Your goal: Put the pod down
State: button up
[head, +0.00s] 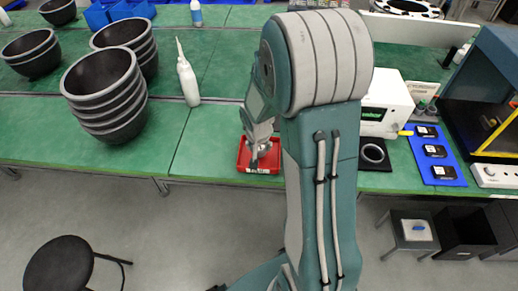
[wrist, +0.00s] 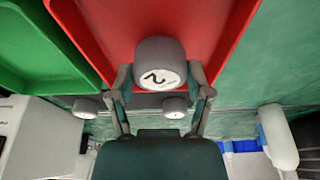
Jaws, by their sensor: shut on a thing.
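The pod (wrist: 160,62) is a short grey cylinder with a white label bearing a dark mark, in the wrist view. My gripper (wrist: 160,78) is shut on it, one finger on each side. The pod shows against the red tray (wrist: 105,28); I cannot tell whether it touches the tray floor. In the head view my gripper (head: 255,160) is at the red tray (head: 243,167) near the bench's front edge, and the pod cannot be made out there.
A green tray (wrist: 30,50) lies left of the red one in the wrist view. Two more grey pods (wrist: 86,107) (wrist: 174,106) stand beyond the trays. Stacked black bowls (head: 105,95) and a white bottle (head: 188,80) stand left on the green bench (head: 205,140).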

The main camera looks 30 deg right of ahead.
jog(key=shift+f, duration=0.7)
jog(key=shift+f, duration=0.1)
jog(key=o, duration=1.1)
jog(key=v, duration=1.2)
jog(key=s+a+r+n+t, duration=0.1)
jog(key=s+a+r+n, duration=0.1)
jog(key=s+a+r, duration=0.1)
jog(key=s+a+r+n+t+y, duration=0.1)
jog(key=s+a+r+n, duration=0.1)
jog(key=s+a+r, duration=0.2)
jog(key=s+a+r+n+t, duration=0.1)
jog(key=s+a+r+n, duration=0.1)
jog(key=s+r, duration=0.4)
jog(key=shift+s+a+r+n+y, duration=0.15)
jog(key=shift+s+a, duration=0.15)
jog(key=shift+s, duration=0.25)
jog(key=shift+s+a+n+y, duration=0.1)
jog(key=shift+s+a, duration=0.2)
jog(key=shift+s, duration=0.25)
jog(key=shift+s+a+r+n+y, duration=0.15)
jog(key=shift+s+a, duration=0.15)
jog(key=shift+s, duration=0.25)
